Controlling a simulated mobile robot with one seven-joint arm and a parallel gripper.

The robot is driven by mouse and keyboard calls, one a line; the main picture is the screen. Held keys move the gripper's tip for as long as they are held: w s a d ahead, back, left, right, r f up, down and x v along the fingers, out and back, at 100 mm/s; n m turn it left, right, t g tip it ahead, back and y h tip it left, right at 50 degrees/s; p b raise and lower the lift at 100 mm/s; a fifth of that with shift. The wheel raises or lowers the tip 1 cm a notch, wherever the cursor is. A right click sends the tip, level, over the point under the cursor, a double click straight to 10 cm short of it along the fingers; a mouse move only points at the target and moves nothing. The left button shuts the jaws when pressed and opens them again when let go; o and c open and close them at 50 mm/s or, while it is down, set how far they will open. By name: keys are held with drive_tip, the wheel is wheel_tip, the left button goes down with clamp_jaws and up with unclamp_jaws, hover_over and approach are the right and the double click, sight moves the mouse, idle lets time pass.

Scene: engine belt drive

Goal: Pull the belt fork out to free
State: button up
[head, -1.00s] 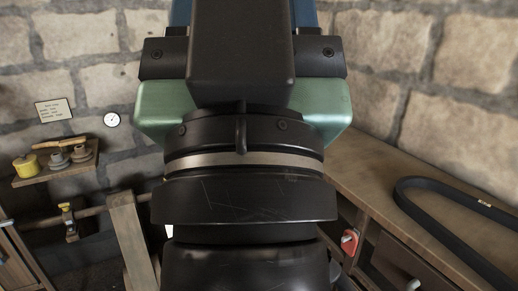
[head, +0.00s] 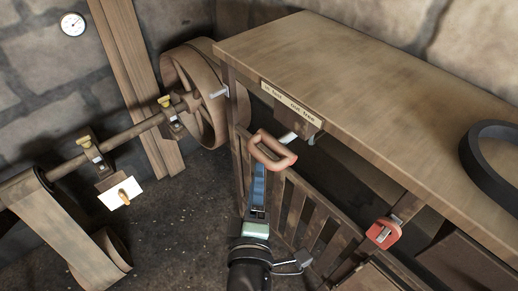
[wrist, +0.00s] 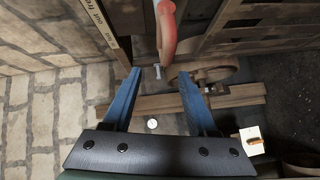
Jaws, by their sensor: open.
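The belt fork's handle, a red D-shaped grip (head: 272,149), sticks out on a pale rod from under the bench edge. A label strip (head: 291,103) above it reads "in fast" and "out free". My gripper (head: 259,168) is just below and in front of the handle, its blue fingers pointing up at it. In the wrist view the fingers (wrist: 160,73) are spread and empty, with the red handle (wrist: 168,32) at the top, above the gap between the tips. Whether a finger touches the handle I cannot tell. The fork's inner end is hidden under the bench.
A wooden bench (head: 345,75) fills the right, with a black belt (head: 490,165) on top. A second red handle (head: 384,232) sits at its front. A slatted wooden guard (head: 305,205) stands below. A pulley wheel (head: 195,90) and shaft (head: 125,135) are at left.

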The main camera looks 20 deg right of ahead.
drive_tip(key=f+x, duration=0.1)
drive_tip(key=x, duration=1.1)
drive_tip(key=shift+d+f, duration=0.2)
drive_tip(key=shift+f, duration=0.05)
drive_tip(key=shift+c, duration=0.2)
drive_tip(key=shift+f, duration=0.1)
clamp_jaws()
drive_tip(key=shift+f, duration=0.1)
